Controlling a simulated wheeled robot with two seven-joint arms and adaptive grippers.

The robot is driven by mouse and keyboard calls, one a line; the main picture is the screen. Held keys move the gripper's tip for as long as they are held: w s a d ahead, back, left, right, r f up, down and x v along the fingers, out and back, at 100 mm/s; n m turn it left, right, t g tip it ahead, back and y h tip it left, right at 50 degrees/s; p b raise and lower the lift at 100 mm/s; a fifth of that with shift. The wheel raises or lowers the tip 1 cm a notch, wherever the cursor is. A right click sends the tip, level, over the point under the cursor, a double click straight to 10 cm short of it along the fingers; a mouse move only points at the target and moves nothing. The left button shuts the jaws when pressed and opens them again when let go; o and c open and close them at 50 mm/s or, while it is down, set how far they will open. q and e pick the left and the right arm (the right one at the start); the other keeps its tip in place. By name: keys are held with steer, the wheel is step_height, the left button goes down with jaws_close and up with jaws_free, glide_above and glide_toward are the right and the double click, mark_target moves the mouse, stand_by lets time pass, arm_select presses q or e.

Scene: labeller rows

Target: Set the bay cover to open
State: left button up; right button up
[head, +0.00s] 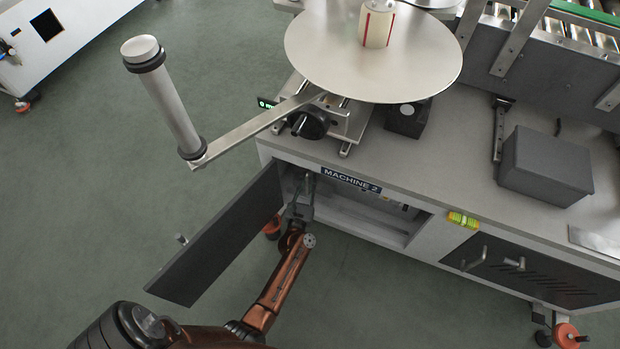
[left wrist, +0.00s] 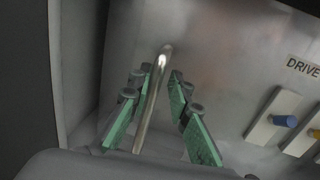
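The bay cover (head: 222,246), a dark grey panel on the MACHINE 2 cabinet, stands swung outward to the left in the head view, with a small handle (head: 181,239) on its outer face. The bay behind it is open. My left gripper (head: 305,190) reaches into the left part of this bay. In the left wrist view, its green-padded fingers (left wrist: 160,100) stand apart on either side of a bent metal rod (left wrist: 152,98). The rod appears to have gaps to the pads; contact is not clear. My right gripper is not in view.
The MACHINE 2 label (head: 351,180) is above the bay. A second dark vented panel (head: 530,272) to the right is shut. A roller arm (head: 175,105) projects left above the open cover. Inside the bay, a DRIVE label and switches (left wrist: 285,120) show. Green floor is clear at left.

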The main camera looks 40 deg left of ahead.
arm_select(q)
steer(key=shift+a+r, duration=0.1)
steer(key=shift+a, duration=0.05)
steer(key=shift+s+a, duration=0.15)
steer(key=shift+c, duration=1.3)
jaws_close()
steer(key=a, duration=0.2)
steer(key=s+a, duration=0.1)
steer(key=a, duration=0.2)
steer(key=shift+s, duration=0.1)
steer(key=shift+o, duration=1.1)
jaws_free()
steer(key=shift+d, duration=0.1)
steer(key=shift+o, duration=0.2)
